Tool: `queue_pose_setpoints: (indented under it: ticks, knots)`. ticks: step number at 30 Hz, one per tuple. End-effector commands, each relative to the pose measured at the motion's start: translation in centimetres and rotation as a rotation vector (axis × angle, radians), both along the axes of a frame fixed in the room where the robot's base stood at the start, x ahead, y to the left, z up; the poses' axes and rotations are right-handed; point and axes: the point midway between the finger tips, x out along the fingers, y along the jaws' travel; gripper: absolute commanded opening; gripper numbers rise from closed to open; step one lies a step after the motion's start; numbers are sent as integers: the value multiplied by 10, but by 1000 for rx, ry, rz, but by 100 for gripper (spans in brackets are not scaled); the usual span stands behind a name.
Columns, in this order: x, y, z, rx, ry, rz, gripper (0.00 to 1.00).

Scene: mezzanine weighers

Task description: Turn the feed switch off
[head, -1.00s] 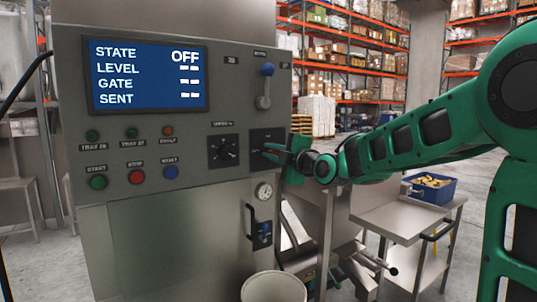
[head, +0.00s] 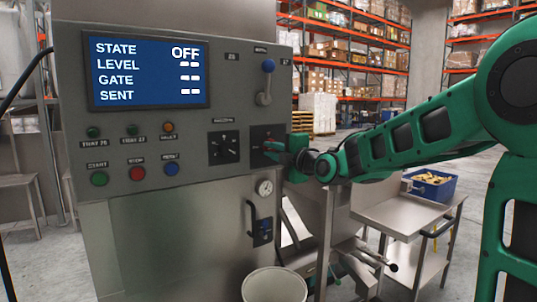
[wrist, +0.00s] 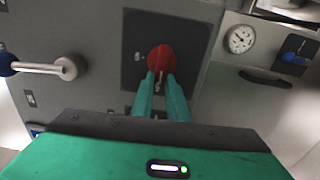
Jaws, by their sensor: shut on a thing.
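A red rotary switch knob (wrist: 161,57) sits on a black square plate (wrist: 135,80) on the grey control panel; its small lettering is too blurred to read. My gripper (wrist: 161,78) is at this knob, its two green fingers shut on it from either side. In the head view my gripper (head: 270,152) reaches the plate from the right and covers part of the switch. The panel's blue screen (head: 148,73) reads STATE OFF, with dashes for LEVEL, GATE and SENT.
A black rotary selector (head: 223,148) is just left of the switch. A blue-knobbed lever (head: 266,82) is above it. Several lamps and buttons are at left. A gauge (head: 265,188) and a door handle (head: 254,220) are below. A steel table with a blue bin (head: 433,187) stands right.

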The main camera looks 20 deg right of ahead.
Motion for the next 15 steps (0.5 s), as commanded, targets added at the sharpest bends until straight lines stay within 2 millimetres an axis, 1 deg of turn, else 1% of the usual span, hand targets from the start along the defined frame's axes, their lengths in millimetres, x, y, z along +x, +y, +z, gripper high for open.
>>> queue_pose_setpoints:
  ticks: [1,2,3,11,15]
  knots:
    - [-1,4,-8,0,17,8,21]
    - [-1,4,-7,0,16,8,28]
    - [-1,4,-7,0,14,8,33]
    - [-1,2,-3,1,8,3,33]
    - [-8,-2,-2,0,5,1,33]
